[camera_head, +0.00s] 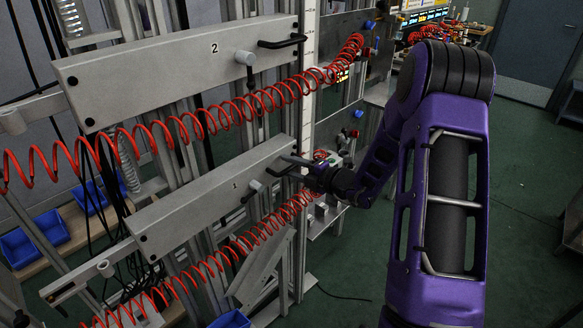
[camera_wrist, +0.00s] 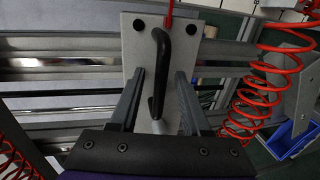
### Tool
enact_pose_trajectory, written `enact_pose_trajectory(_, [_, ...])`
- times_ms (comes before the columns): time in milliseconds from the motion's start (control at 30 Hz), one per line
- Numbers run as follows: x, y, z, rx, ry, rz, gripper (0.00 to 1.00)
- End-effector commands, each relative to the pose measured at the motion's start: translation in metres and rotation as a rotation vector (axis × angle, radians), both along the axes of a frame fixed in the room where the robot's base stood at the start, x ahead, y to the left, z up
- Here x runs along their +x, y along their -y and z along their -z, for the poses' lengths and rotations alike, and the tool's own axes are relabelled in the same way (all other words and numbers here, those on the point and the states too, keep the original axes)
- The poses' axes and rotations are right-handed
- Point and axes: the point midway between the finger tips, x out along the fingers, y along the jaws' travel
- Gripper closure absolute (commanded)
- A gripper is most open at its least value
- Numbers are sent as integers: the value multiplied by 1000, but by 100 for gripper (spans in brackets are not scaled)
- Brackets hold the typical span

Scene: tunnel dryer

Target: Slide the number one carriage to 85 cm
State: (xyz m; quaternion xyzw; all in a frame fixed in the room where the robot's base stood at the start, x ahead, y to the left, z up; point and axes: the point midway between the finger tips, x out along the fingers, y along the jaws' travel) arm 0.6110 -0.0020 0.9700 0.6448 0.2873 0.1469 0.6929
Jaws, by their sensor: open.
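The number one carriage (camera_head: 205,195) is the lower long grey bar, marked "1", tilted across the rack in the head view. My gripper (camera_head: 289,166) is at the right end of the carriage. In the wrist view its open fingers (camera_wrist: 160,80) stand on either side of the handle's lower part, with gaps to both; contact is not visible.
The number two carriage (camera_head: 180,62) with its own black handle (camera_head: 283,42) is above. A white marked scale (camera_head: 310,45) stands upright by the rails; its figures are unreadable. Red coiled hoses (camera_head: 240,108) hang across both carriages. Blue bins (camera_head: 35,238) sit lower left.

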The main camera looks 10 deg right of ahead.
Motion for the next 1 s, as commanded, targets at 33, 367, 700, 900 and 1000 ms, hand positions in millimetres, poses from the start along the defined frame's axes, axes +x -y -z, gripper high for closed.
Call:
enact_pose_trajectory(33, [0, 0, 0, 0, 0, 0, 53])
enact_pose_trajectory(367, [0, 0, 0, 0, 0, 0, 100])
enact_pose_trajectory(700, [0, 0, 0, 1, 1, 0, 100])
enact_pose_trajectory(900, [0, 0, 0, 1, 1, 0, 100])
enact_pose_trajectory(1000, [0, 0, 0, 1, 1, 0, 100])
